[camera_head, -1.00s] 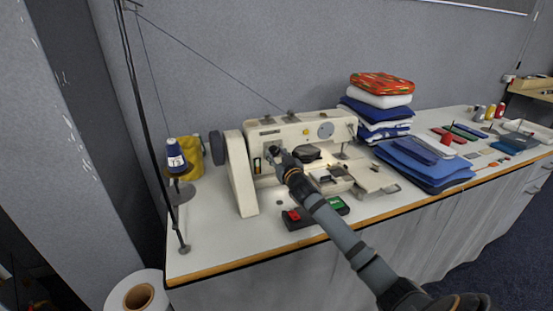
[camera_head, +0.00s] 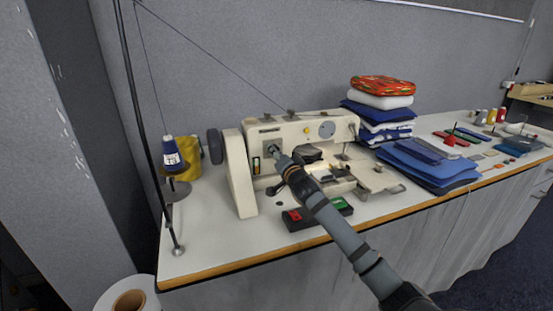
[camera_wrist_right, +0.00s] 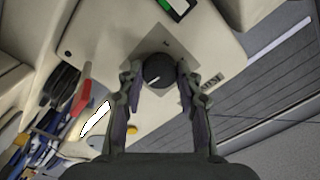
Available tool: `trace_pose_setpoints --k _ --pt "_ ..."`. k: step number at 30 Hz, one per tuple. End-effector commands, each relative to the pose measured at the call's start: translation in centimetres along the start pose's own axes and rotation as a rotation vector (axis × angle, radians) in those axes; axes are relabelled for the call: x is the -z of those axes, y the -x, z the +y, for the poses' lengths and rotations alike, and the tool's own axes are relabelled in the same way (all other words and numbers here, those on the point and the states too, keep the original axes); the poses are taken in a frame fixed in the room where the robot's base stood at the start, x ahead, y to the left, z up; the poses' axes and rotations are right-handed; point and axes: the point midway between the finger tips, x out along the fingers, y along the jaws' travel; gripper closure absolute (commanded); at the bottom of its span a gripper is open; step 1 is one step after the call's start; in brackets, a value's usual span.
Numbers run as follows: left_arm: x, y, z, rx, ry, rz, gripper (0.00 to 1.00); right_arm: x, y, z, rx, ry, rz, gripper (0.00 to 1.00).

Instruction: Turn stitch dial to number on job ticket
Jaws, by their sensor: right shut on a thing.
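The stitch dial (camera_wrist_right: 158,70) is a round black knob with a short white mark, on a grey square plate in the right wrist view. The mark points toward the lower left of that picture. I cannot read any numbers around it. The dial is on the front of the cream sewing machine (camera_head: 238,165), and my gripper hides it in the head view. My right gripper (camera_head: 274,153) is at the machine's front. In the wrist view its two fingers (camera_wrist_right: 158,76) are shut on opposite sides of the dial. My left gripper is not in view. I cannot make out a job ticket.
A blue thread cone (camera_head: 172,155) on a stand is at left. Folded cloths (camera_head: 425,168) lie right of the machine. The table's front left is clear.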

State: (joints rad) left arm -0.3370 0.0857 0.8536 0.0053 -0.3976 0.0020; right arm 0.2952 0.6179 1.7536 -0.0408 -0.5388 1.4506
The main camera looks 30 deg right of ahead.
Motion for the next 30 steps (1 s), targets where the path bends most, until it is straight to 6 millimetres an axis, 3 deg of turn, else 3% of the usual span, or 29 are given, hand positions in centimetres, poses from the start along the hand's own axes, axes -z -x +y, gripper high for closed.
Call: trace_pose_setpoints --k 15,30 --pt "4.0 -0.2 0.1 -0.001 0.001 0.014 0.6 -0.3 0.0 0.3 -0.003 -0.329 0.004 0.97" --pt "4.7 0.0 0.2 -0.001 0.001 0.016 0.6 -0.2 0.0 0.2 -0.005 -0.394 0.005 0.97"
